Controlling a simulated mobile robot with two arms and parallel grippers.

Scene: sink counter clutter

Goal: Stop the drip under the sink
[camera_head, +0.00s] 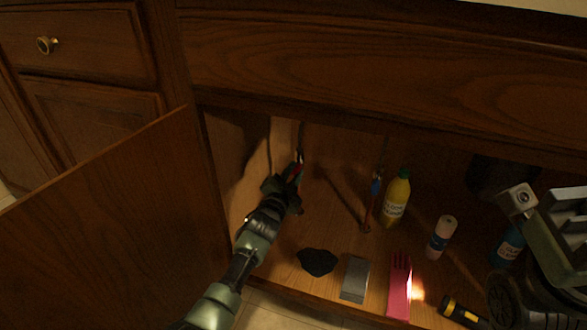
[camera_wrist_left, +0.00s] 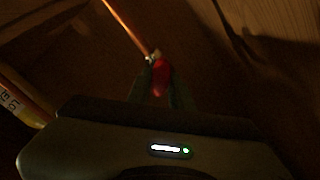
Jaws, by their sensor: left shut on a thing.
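A red valve handle (camera_head: 295,170) sits on a thin pipe at the left inside the open cabinet under the sink. My left gripper (camera_head: 291,182) reaches in and is shut on the red handle. In the left wrist view the red handle (camera_wrist_left: 161,78) shows between the two fingertips, at the end of a copper pipe (camera_wrist_left: 126,27). A blue valve handle (camera_head: 376,186) sits on another pipe farther right, beside the yellow bottle. No drip can be made out in the dim light.
On the cabinet floor are a yellow bottle (camera_head: 396,200), a white can (camera_head: 441,237), a dark cloth-like lump (camera_head: 317,262), a grey block (camera_head: 355,278), a pink item (camera_head: 400,287), a teal bottle (camera_head: 508,246) and a flashlight (camera_head: 461,311). An open door (camera_head: 120,225) stands left of my arm.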

